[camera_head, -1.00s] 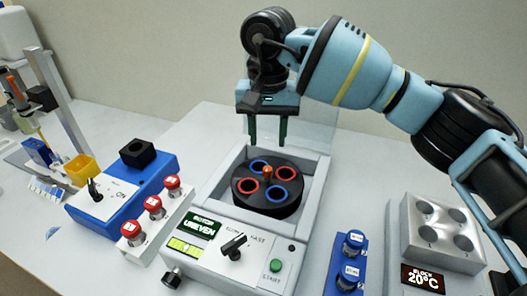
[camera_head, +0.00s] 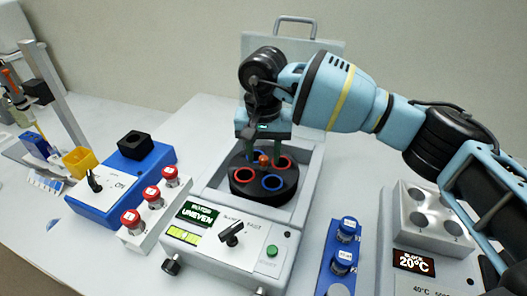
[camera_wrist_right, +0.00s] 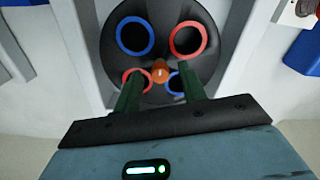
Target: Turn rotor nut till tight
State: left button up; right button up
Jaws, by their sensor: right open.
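The rotor nut (camera_head: 263,160) is a small orange knob at the centre of the black rotor (camera_head: 262,184), which has red- and blue-ringed holes. The rotor sits in the open centrifuge (camera_head: 245,243), whose display reads "ROTOR UNEVEN". My right gripper (camera_head: 264,152) is open above the rotor, pointing down, with its green fingers close to the nut. In the right wrist view the nut (camera_wrist_right: 160,72) shows between and just beyond the fingertips; I cannot tell whether they touch it. My left gripper is not in view.
The centrifuge lid (camera_head: 300,45) stands open behind. Left are a blue device (camera_head: 130,180) and a white rack with red-capped tubes (camera_head: 152,215). Right are a blue rack with blue-capped tubes (camera_head: 338,262) and a metal block reading 20°C (camera_head: 430,215).

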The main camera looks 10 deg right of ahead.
grip_shut()
jog(key=shift+m, duration=0.8)
